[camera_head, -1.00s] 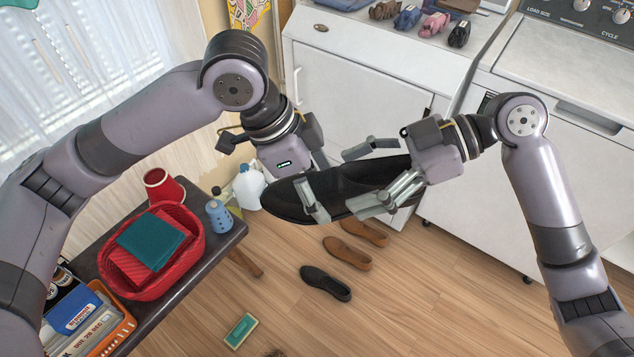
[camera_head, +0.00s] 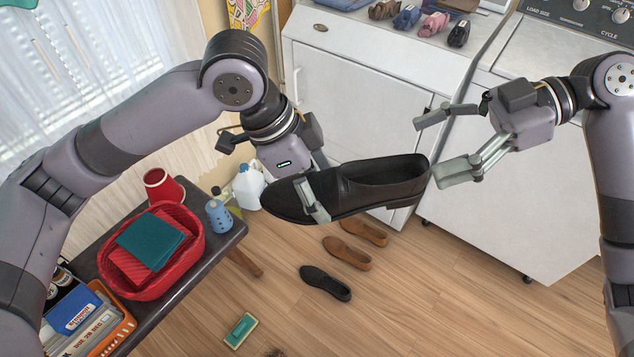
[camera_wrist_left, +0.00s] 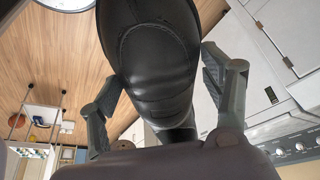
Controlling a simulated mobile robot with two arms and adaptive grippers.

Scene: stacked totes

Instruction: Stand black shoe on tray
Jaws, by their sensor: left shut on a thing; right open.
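A black shoe (camera_head: 365,192) is held in the air in front of the white cabinet, its toe to the left and its heel to the right. My left gripper (camera_head: 312,196) is shut on the shoe near its toe. In the left wrist view the shoe (camera_wrist_left: 158,60) lies between the two fingers of my left gripper (camera_wrist_left: 165,95). My right gripper (camera_head: 448,145) is open and empty, just right of the heel. Another black shoe (camera_head: 326,283) lies on the floor beside brown shoes (camera_head: 347,252). I cannot make out a tray for shoes.
A dark bench (camera_head: 185,275) at left bears a red basket (camera_head: 196,262), a red cup, a blue bottle and an orange crate. A green-yellow sponge (camera_head: 241,331) lies on the floor.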

